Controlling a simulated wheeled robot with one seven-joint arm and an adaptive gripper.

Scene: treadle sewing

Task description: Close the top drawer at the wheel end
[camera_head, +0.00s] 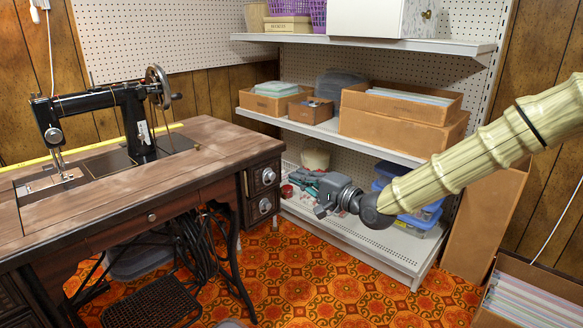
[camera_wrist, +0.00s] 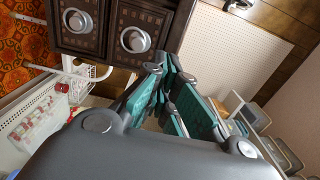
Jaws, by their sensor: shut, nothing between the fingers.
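The sewing table (camera_head: 215,140) stands at left with a black treadle machine (camera_head: 100,105) on it and its handwheel (camera_head: 158,86) toward the right end. Under that end, the top drawer (camera_head: 263,177) has a dark carved front and a round silver knob; a lower drawer (camera_head: 264,206) sits below it. I cannot tell how far the top drawer stands out. My gripper (camera_head: 300,178) is shut and empty, to the right of the drawer fronts, apparently apart from them. In the wrist view, its fingertips (camera_wrist: 165,72) are close below the top drawer's front (camera_wrist: 150,22) in the picture.
White shelving (camera_head: 345,135) with cardboard boxes stands behind my gripper; its low shelf (camera_head: 370,243) holds small items and blue bins. An open box (camera_head: 530,295) stands at the lower right. The patterned floor (camera_head: 320,285) before the shelving is clear.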

